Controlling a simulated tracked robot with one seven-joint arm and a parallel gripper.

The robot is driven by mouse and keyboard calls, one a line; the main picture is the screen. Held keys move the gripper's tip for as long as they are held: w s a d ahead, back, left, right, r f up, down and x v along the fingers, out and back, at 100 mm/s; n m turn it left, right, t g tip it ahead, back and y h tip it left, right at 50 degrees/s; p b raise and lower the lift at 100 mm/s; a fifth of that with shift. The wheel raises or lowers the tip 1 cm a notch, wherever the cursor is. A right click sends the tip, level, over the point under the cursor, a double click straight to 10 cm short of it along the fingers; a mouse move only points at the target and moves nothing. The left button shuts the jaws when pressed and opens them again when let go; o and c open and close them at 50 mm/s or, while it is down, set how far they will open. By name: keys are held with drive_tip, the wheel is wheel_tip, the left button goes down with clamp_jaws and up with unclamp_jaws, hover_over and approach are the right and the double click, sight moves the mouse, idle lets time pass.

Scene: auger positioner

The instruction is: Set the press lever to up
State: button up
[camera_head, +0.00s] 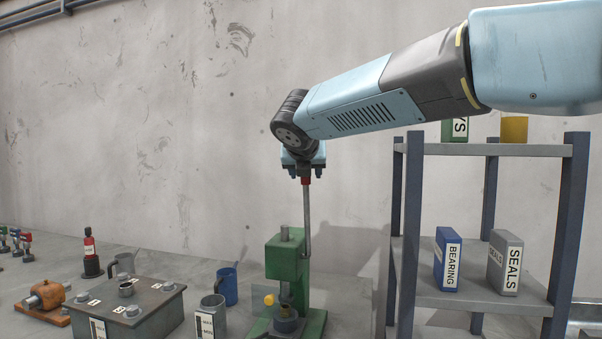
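The green press (287,262) stands on the grey bench, low in the middle of the view. Its thin grey lever (307,222) points straight up from the press's right side, with a red tip (306,181) at the top. My gripper (304,173) is right at the lever's top, pointing down, with a finger on each side of the red tip. The fingers look close to the tip, but I cannot tell whether they press on it.
A shelf rack (413,225) with blue and grey boxes stands right of the press. A blue mug (228,287), a grey mug (213,315) and a grey box (146,308) with knobs sit left of it. A bare wall rises behind.

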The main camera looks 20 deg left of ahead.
drive_tip(key=v, duration=1.3)
drive_tip(key=shift+s+a, duration=0.1)
drive_tip(key=shift+s, duration=0.05)
